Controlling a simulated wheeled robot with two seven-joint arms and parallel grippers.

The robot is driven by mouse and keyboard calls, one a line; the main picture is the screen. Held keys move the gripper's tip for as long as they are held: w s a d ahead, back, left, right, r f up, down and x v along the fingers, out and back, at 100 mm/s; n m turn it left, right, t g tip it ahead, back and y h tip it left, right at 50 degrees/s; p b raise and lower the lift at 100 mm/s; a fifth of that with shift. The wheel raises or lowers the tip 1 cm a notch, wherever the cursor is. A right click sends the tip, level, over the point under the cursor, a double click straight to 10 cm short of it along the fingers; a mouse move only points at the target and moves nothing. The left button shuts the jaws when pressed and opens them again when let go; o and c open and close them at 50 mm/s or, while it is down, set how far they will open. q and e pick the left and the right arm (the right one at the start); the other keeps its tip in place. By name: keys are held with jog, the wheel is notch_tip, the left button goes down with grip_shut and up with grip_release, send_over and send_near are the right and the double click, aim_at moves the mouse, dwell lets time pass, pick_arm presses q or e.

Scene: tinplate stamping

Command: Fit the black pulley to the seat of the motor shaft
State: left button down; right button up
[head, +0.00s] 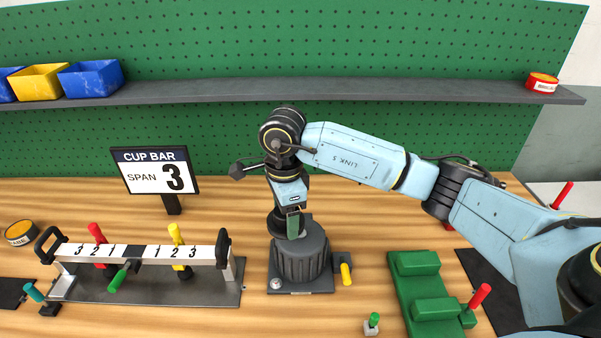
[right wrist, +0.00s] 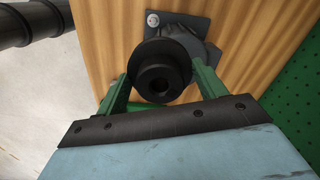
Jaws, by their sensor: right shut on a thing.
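My right gripper (head: 291,222) points down over the motor. Its green fingers are shut on the black pulley (head: 276,224), which also shows in the right wrist view (right wrist: 150,62) with its dark bore facing the camera. The motor (head: 301,258) is a dark grey ribbed cylinder on a square plate. In the right wrist view the motor (right wrist: 207,47) lies beyond the pulley and is partly covered by it. The shaft and its seat are hidden, so I cannot tell whether the pulley is around the shaft or above it. My left gripper is out of view.
A yellow-handled clamp (head: 345,270) stands beside the motor. The numbered cup bar (head: 140,256) is to the left, with a sign (head: 155,171) behind it. Green blocks (head: 425,290) are to the right. A small green-topped part (head: 373,322) stands in front. Bare wood lies between them.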

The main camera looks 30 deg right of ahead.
jog(key=d+r+m+p, duration=0.1)
jog(key=m, duration=0.3)
jog(key=w+d+r+m+p, duration=0.1)
jog(key=m+p, duration=0.1)
jog(key=m, duration=0.2)
jog(key=d+r+m+p, duration=0.1)
jog(key=m, duration=0.3)
jog(key=shift+w, duration=0.2)
jog(key=m, duration=0.1)
jog(key=m+p, duration=0.1)
jog(key=d+m, duration=0.1)
jog(key=m, duration=0.1)
jog(key=shift+w+d+r+p, duration=0.1)
jog(key=shift+w+r+p, duration=0.05)
jog(key=shift+r+p, duration=0.2)
jog(key=m, duration=0.3)
jog(key=shift+w+d+p, duration=0.1)
jog(key=shift+d+p, duration=0.25)
jog(key=shift+f, duration=0.1)
jog(key=shift+f+b, duration=1.05)
jog(key=shift+f, duration=0.1)
jog(key=shift+f+b, duration=0.9)
jog(key=shift+f, duration=0.35)
jog(key=shift+f+b, duration=2.2)
jog(key=shift+f, duration=0.75)
